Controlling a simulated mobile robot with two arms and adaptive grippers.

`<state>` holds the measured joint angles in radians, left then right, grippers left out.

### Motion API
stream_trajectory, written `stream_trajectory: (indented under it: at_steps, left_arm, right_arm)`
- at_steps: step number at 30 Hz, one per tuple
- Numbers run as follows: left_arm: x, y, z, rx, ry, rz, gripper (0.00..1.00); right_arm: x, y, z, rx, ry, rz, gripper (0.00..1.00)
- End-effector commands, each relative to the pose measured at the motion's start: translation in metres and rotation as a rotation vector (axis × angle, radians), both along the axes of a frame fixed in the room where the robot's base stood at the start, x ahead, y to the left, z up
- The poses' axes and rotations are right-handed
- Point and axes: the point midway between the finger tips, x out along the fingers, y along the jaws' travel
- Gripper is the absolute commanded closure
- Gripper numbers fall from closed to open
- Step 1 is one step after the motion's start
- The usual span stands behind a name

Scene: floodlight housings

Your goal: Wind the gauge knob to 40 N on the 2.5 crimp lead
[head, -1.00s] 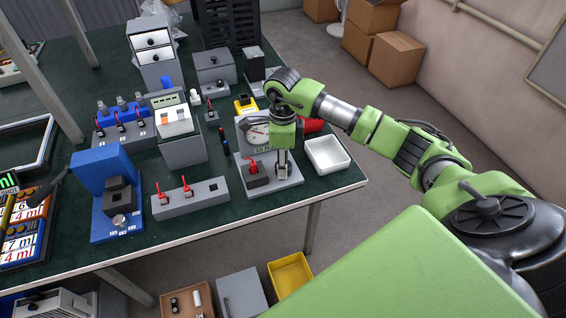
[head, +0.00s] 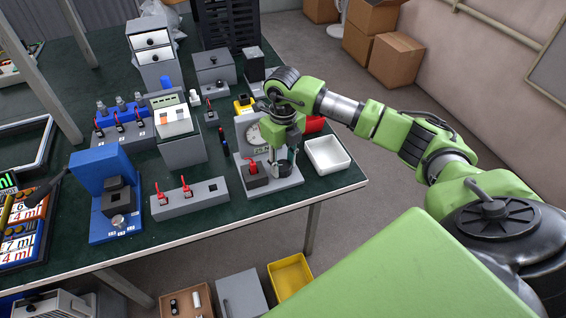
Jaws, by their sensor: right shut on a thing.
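The crimp pull gauge is a grey stand with a flat base (head: 257,189) near the table's right front corner. Its round white dial (head: 254,134) is partly covered by my right wrist, and its small readout is too small to read surely. A red-topped crimp lead (head: 252,168) sits in a dark block on the left of the base; its size marking cannot be read. The dark gauge knob (head: 285,168) stands on the right of the base. My right gripper (head: 283,162) points down and is shut on the knob. My left gripper is out of view.
A white tray (head: 328,156) lies just right of the gauge. A grey block with two red leads (head: 191,198) stands left of it, beside a blue press (head: 112,196). A red thing (head: 314,124) lies behind my wrist. Bare green tabletop lies in front.

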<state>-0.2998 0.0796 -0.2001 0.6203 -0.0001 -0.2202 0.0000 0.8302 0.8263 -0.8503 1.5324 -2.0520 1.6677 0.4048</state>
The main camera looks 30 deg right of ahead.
Motion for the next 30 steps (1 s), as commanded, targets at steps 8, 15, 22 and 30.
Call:
stream_trajectory:
  at_steps: [8,15,22,30]
  left_arm:
    - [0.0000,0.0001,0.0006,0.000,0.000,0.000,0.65]
    - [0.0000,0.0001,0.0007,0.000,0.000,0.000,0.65]
    - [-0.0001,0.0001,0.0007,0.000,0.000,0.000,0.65]
    - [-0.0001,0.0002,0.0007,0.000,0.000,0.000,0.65]
  right_arm:
    - [0.0007,-0.0007,0.0007,-0.001,-0.002,-0.136,0.89]
    - [0.0008,-0.0008,0.0007,-0.001,-0.002,-0.181,0.89]
    - [0.0009,-0.0009,0.0008,-0.001,-0.003,-0.188,0.89]
    - [0.0009,-0.0008,0.0009,-0.001,-0.003,-0.187,0.51]
